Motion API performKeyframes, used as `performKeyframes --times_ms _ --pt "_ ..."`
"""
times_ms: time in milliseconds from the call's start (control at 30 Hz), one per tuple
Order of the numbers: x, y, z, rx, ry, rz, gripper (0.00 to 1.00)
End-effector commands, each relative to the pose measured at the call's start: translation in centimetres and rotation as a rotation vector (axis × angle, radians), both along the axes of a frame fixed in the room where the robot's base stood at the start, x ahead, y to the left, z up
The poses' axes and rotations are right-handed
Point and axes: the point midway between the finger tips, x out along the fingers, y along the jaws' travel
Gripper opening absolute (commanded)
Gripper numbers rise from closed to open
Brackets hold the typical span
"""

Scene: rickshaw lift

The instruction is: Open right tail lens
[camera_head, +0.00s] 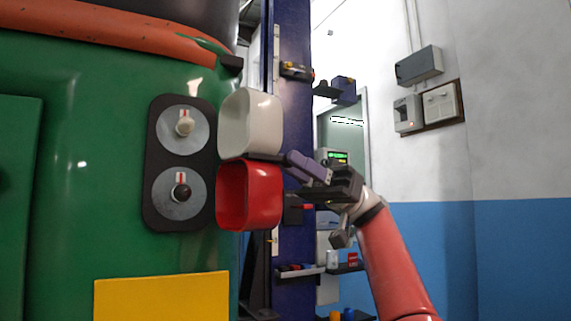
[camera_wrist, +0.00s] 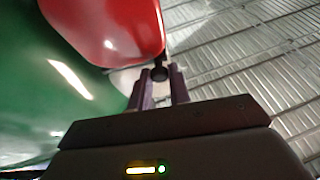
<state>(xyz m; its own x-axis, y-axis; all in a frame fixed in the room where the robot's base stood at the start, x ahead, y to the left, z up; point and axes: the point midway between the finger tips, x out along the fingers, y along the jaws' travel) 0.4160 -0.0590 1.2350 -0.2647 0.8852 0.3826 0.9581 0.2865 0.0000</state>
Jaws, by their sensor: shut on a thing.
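The tail lens has a white upper cup (camera_head: 250,123) and a red lower cup (camera_head: 249,195). It stands swung out to the right of its black lamp plate (camera_head: 180,213), hollow insides showing. Two bulbs (camera_head: 184,126) on silver discs are uncovered on the plate. My gripper (camera_head: 284,160) is at the lens's right side, where the two cups meet. In the wrist view its purple fingers (camera_wrist: 160,84) are shut on a dark handle (camera_wrist: 158,72) beside the red cup (camera_wrist: 118,22). The lens's hinge cannot be made out clearly.
The green rickshaw body (camera_head: 90,130) fills the left, with a yellow plate (camera_head: 160,297) below the lamps. A blue pillar (camera_head: 293,110) with small shelves stands close behind my gripper. The right side before the wall (camera_head: 520,150) looks free.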

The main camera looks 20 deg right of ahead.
Motion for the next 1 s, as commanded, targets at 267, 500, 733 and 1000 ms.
performKeyframes --times_ms 267,500,733,1000 --pt "-0.1 0.0 0.1 0.002 0.0 0.0 0.0" --pt "0.0 0.0 0.1 0.002 0.0 0.001 0.37" --pt "0.0 0.0 0.1 0.001 0.0 0.0 0.4" --pt "0.7 -2.2 -0.7 0.003 0.002 -0.001 0.4"
